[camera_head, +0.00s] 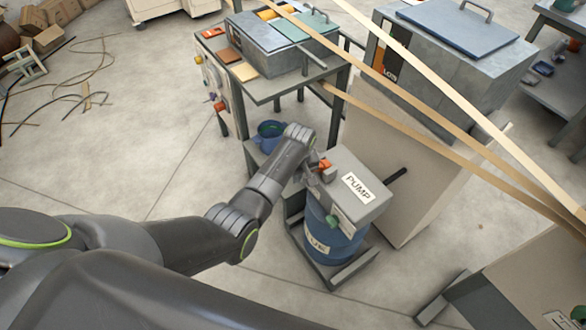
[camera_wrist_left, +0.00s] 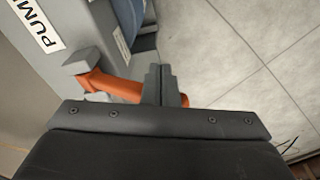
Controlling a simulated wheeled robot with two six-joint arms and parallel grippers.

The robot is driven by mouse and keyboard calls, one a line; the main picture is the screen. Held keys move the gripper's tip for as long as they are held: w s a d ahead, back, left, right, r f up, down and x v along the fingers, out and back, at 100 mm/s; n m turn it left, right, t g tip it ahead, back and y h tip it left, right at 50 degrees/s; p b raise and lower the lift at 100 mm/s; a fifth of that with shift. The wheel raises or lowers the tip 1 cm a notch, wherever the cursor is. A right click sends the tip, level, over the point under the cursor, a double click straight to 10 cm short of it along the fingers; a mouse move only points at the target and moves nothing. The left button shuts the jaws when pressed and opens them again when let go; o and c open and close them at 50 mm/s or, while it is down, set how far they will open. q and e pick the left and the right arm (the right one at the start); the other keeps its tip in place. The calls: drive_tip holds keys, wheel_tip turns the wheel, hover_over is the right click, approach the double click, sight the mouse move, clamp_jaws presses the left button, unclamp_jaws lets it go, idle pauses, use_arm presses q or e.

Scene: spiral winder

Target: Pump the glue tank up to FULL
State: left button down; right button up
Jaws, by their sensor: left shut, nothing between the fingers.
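The glue tank (camera_head: 343,243) is a blue drum with a partly hidden label, standing on a dark stand. On top sits a grey box marked PUMP (camera_head: 366,205), with its label also in the left wrist view (camera_wrist_left: 40,28). An orange lever (camera_head: 325,165) sticks out of the box's left side; it shows in the left wrist view (camera_wrist_left: 112,87) too. My left gripper (camera_head: 314,172) is at the lever. In the left wrist view its fingers (camera_wrist_left: 161,84) are shut and empty, crossing in front of the lever near its outer end. Contact is unclear. No readable level mark shows.
A grey worktable (camera_head: 265,90) with bins stands behind the pump. A beige panel (camera_head: 420,190) with a black rod is close on the right, and long tan strips (camera_head: 400,120) cross above it. The floor on the left is mostly open, with cables farther back.

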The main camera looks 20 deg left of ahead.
use_arm(q)
wheel_tip(320, 180, up, 15)
drive_tip(key=s, duration=0.1)
drive_tip(key=shift+s+d+r, duration=0.2)
drive_tip(key=shift+d, duration=0.25)
use_arm(e)
drive_tip(key=shift+a+r, duration=0.15)
drive_tip(key=shift+a, duration=0.05)
